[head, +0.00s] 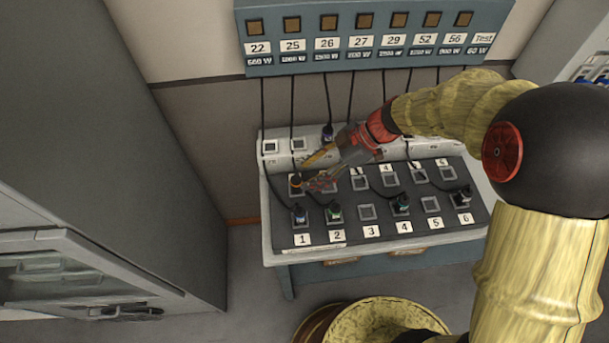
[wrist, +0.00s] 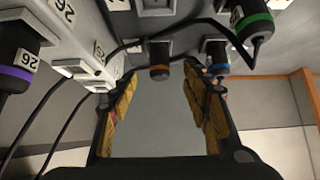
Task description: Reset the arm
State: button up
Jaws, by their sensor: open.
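My gripper (head: 307,171) is open over the left part of the sloped console (head: 277,226) in the head view. In the wrist view the two yellow-padded fingers of my gripper (wrist: 158,92) stand apart with nothing between them. A black plug with an orange ring (wrist: 159,62) sits in a socket beyond the fingertips, roughly in line with the gap. The orange-ringed plug also shows beside the fingertips in the head view (head: 296,183). My arm reaches in from the right, and my wrist hides part of the console's back.
A purple-ringed plug (wrist: 16,66), a green-ringed plug (wrist: 251,20) and a blue-ringed plug (wrist: 216,56) surround my gripper. Black cables hang from the labelled wall panel (head: 365,69) and cross the console. A grey cabinet (head: 95,130) stands left. A yellow round stool (head: 375,320) is in front.

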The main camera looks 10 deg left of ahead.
jog(key=v, duration=0.8)
jog(key=shift+d+r, duration=0.25)
jog(key=shift+d, duration=0.05)
